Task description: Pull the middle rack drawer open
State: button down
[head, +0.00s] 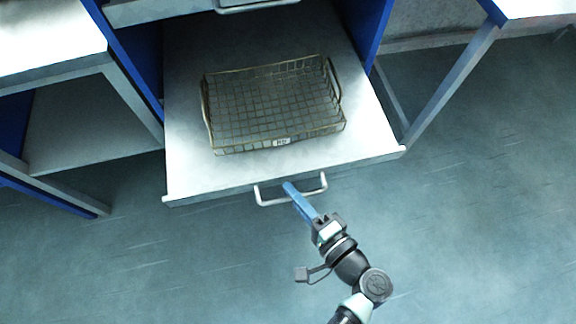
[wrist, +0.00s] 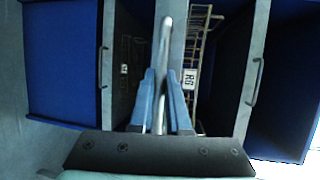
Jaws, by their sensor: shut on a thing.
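The middle rack drawer (head: 185,185) is a pale metal tray, pulled well out of the blue rack in the head view. A wire basket (head: 275,105) with a small white label lies on it. Its bar handle (head: 272,202) runs along the front edge; in the wrist view the handle bar (wrist: 165,45) stands upright in the picture. My gripper (head: 289,187) has its blue fingers shut on the handle. In the wrist view my gripper (wrist: 162,90) has one finger on each side of the bar.
Another drawer with a handle (head: 258,6) sits above at the head view's top edge. Other handles show left (wrist: 103,62) and right (wrist: 256,82) in the wrist view. Tables flank the rack, left (head: 50,45) and right (head: 535,8). The floor (head: 480,210) in front is clear.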

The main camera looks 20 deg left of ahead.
jog(key=s+d+p, duration=0.1)
jog(key=s+d, duration=0.2)
jog(key=s, duration=0.2)
jog(key=shift+s+d, duration=0.15)
jog(key=shift+d, duration=0.15)
jog(key=c, duration=0.9)
grip_release()
jog(key=v, duration=1.3)
jog(key=shift+r, duration=0.1)
